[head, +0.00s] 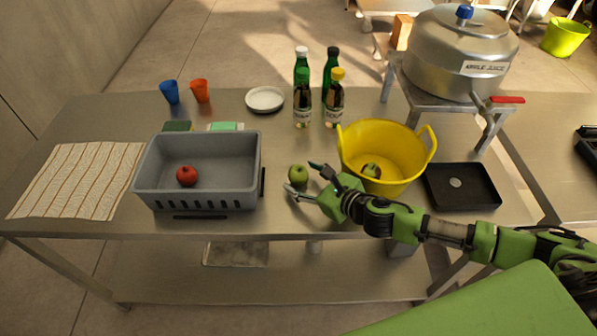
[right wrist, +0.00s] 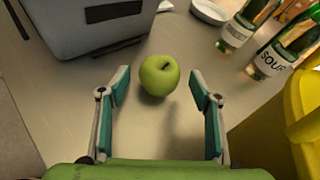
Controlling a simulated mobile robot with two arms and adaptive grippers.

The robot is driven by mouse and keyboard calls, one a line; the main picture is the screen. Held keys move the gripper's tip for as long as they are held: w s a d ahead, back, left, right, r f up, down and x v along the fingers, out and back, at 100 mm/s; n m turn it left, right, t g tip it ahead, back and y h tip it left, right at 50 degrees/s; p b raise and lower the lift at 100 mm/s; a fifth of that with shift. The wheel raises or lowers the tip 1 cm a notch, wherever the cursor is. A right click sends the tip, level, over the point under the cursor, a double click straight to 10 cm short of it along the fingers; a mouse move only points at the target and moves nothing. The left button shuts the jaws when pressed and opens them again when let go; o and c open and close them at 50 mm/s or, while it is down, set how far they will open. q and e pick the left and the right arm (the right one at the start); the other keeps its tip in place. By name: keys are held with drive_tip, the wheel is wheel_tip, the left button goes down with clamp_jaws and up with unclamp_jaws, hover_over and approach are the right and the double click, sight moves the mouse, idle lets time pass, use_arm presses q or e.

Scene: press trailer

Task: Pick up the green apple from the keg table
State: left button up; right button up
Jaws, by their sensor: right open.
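The green apple (head: 298,174) sits on the metal table (head: 110,115), between the grey crate and the yellow bucket. It also shows in the right wrist view (right wrist: 159,76), just beyond the fingertips and between their lines. My right gripper (head: 304,180) is open and empty, low over the table close to the apple. In the right wrist view its two fingers (right wrist: 160,84) stand wide apart, with a gap between each finger and the apple. My left gripper is in neither view.
A grey crate (head: 203,191) holding a red apple (head: 186,176) stands left of the green apple. A yellow bucket (head: 357,143) stands to the right, with another apple (head: 371,171) inside. Several bottles (head: 302,90) and a white plate (head: 265,98) stand behind. A black tray (head: 481,186) lies at the right.

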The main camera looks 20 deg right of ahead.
drive_tip(key=shift+w+a+f, duration=0.25)
drive_tip(key=shift+w+f, duration=0.05)
drive_tip(key=shift+w, duration=0.25)
drive_tip(key=c, duration=1.2)
drive_tip(key=shift+r, duration=0.15)
